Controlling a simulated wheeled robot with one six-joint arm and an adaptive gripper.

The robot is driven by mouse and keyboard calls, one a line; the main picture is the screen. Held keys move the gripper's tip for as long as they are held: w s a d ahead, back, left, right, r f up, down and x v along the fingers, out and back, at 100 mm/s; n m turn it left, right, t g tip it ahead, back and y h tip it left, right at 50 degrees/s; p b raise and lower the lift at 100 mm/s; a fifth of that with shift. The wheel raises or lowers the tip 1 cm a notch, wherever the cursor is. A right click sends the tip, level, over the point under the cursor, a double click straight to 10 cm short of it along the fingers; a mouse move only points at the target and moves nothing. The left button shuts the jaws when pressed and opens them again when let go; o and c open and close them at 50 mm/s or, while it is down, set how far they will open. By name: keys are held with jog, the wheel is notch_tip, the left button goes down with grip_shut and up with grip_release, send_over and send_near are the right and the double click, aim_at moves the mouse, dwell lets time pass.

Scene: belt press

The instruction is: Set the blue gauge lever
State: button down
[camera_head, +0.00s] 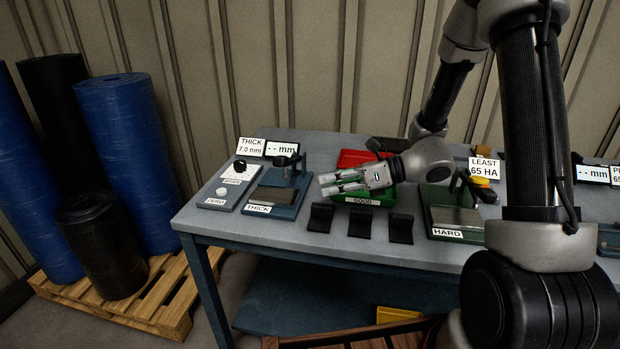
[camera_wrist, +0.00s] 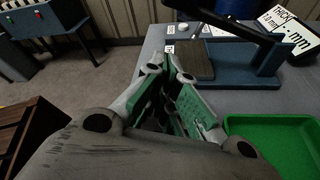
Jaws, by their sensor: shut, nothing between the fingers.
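The blue thickness gauge (camera_head: 276,198), labelled THICK, stands on the left part of the bench. Its dark lever (camera_head: 287,161) is at the top of the gauge. In the wrist view the gauge (camera_wrist: 238,75) is ahead, and a dark bar (camera_wrist: 225,20) that looks like its lever crosses above its plate. My gripper (camera_head: 323,184) is shut and empty, above the green tray's left end and right of the gauge, pointing left towards it. It touches neither gauge nor lever. In the wrist view its fingers (camera_wrist: 160,75) are together.
The green tray (camera_head: 376,201) lies under my gripper, with a red tray (camera_head: 357,158) behind. Several black pieces (camera_head: 360,222) stand in front. A green hardness gauge (camera_head: 455,219) is at right. A control panel (camera_head: 229,187) with knobs is left of the blue gauge.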

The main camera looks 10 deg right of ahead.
jog(key=x, duration=0.9)
jog(key=shift+a+f, duration=0.1)
jog(key=shift+a, duration=0.15)
jog(key=r, duration=0.1)
jog(key=w+r, duration=0.1)
jog(key=r, duration=0.1)
jog(key=shift+w+r, duration=0.2)
jog(key=shift+r, duration=0.15)
jog(key=shift+d, duration=0.1)
